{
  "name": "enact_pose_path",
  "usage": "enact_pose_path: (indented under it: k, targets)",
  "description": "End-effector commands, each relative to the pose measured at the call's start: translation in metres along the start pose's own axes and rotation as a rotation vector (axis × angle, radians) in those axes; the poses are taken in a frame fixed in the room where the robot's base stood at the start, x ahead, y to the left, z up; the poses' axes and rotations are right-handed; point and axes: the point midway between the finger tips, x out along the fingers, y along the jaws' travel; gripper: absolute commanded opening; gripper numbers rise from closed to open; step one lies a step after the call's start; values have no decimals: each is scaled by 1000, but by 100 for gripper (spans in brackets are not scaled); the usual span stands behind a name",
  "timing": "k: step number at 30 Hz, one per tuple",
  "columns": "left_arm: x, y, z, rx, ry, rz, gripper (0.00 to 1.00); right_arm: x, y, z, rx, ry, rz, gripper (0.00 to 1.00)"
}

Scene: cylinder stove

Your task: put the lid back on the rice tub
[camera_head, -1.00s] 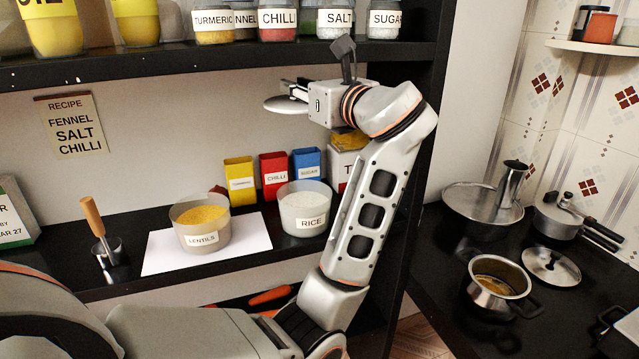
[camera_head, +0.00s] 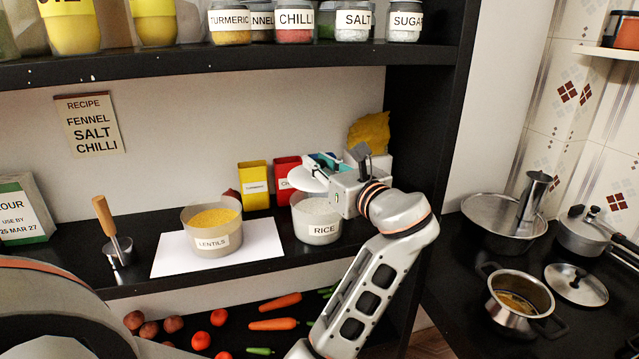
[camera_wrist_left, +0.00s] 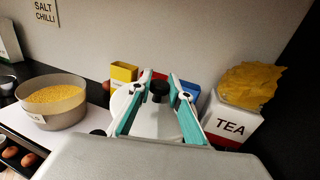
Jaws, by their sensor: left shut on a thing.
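The rice tub (camera_head: 322,230) stands open on the black counter, labelled RICE, with white grains showing in it. My left gripper (camera_head: 326,166) is just above the tub, shut on the black knob of the white lid (camera_head: 305,179). The lid hangs over the back left of the tub's rim and looks slightly tilted, apart from the rim. In the left wrist view the lid (camera_wrist_left: 152,124) shows between and below the teal fingers of my left gripper (camera_wrist_left: 160,86). The lid and gripper hide the tub there. My right gripper is out of view.
A lentils tub (camera_head: 216,240) stands on a white sheet left of the rice tub. Yellow (camera_head: 253,185) and red (camera_head: 286,176) boxes stand behind. A TEA canister (camera_wrist_left: 231,123) is close on the right. The jar shelf (camera_head: 230,65) runs above.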

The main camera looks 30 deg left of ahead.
Motion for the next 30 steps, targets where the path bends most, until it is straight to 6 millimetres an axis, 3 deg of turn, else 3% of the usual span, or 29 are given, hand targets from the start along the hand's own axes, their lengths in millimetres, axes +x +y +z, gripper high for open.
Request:
enact_pose_path:
  k: [11,23,24,25,30]
  targets:
    - [0,0,-42,3,-1,1,0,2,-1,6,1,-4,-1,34]
    - [0,0,-46,1,-1,1,0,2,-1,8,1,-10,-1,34]
    - [0,0,-46,0,-1,1,26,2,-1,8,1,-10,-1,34]
    - [0,0,-46,0,-1,1,34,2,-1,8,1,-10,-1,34]
    - [0,0,-46,0,-1,1,35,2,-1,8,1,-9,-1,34]
